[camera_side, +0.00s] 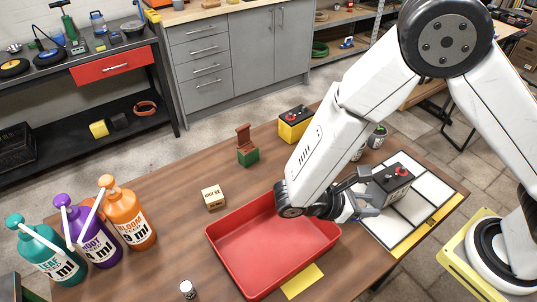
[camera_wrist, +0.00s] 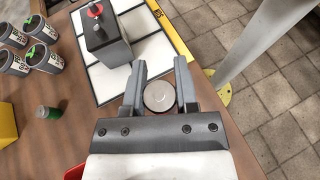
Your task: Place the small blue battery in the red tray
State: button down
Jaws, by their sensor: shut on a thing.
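My gripper (camera_side: 367,197) is low over the strip between the red tray and the white-squared mat. In the wrist view my gripper (camera_wrist: 160,84) is shut on a small round thing with a flat silver end, the small blue battery (camera_wrist: 159,97). Its side is mostly hidden there, and in the side view my gripper largely covers it. I cannot tell how high it is held. The red tray (camera_side: 226,252) lies on the table just left of my gripper and looks empty. Only a red sliver of it (camera_wrist: 75,173) shows in the wrist view.
A grey battery with a red cap (camera_side: 391,181) stands on the mat (camera_side: 433,189), close to my fingers. A yellow battery (camera_side: 295,124), green box (camera_side: 248,157) and wooden block (camera_side: 213,197) stand behind the tray. Bottles (camera_side: 127,216) stand left; a small cylinder (camera_side: 188,289) stands front left.

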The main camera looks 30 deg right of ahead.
jog(key=w+a+r+n+t, duration=0.2)
jog(key=w+a+n+t, duration=0.1)
jog(key=w+n+t, duration=0.55)
notch_tip(320, 180, up, 2)
jog(key=n+t+y, duration=0.3)
jog(key=n+t, duration=0.2)
jog(key=t, duration=0.1)
send_over(288, 230)
notch_tip(288, 230, down, 9)
jog(key=shift+f, duration=2.15)
jog(key=shift+f, duration=0.1)
jog(key=shift+f, duration=1.65)
jog(key=shift+f, duration=0.15)
